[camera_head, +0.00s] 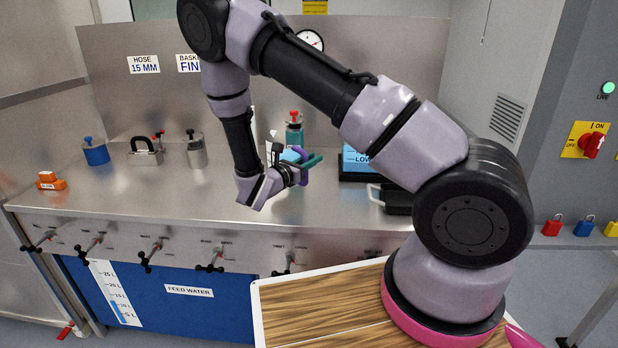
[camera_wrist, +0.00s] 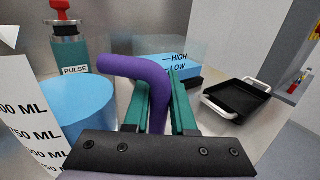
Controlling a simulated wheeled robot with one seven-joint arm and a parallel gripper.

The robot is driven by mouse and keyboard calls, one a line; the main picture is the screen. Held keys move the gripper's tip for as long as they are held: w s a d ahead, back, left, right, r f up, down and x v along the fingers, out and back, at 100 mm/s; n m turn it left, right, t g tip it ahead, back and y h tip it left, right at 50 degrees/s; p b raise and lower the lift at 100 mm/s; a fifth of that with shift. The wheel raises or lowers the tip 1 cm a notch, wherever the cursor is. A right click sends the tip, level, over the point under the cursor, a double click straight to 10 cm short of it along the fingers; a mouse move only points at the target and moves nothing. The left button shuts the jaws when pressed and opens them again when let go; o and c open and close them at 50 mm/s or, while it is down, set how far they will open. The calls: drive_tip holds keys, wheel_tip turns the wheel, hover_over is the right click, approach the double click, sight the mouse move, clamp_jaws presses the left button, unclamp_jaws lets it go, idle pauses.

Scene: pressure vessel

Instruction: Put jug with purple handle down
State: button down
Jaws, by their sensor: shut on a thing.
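The jug's purple handle (camera_wrist: 158,88) runs between the green fingers of my gripper (camera_wrist: 160,95), which is shut on it. The jug's white side (camera_wrist: 28,125) with black ML marks and its blue contents (camera_wrist: 78,108) show at the left of the wrist view. In the head view my gripper (camera_head: 308,162) is over the middle of the steel counter (camera_head: 240,190). The jug (camera_head: 272,145) is mostly hidden behind my wrist and gripper there. Its base is hidden, so I cannot tell whether it touches the counter.
A black tray with white handles (camera_wrist: 247,100) lies right of the jug. A blue HIGH/LOW container (camera_head: 356,162) stands behind it. A teal PULSE bottle with a red top (camera_wrist: 68,50) stands behind the jug.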

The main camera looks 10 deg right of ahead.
drive_tip(key=shift+f, duration=2.5)
drive_tip(key=c, duration=0.7)
unclamp_jaws()
drive_tip(key=shift+c, duration=0.2)
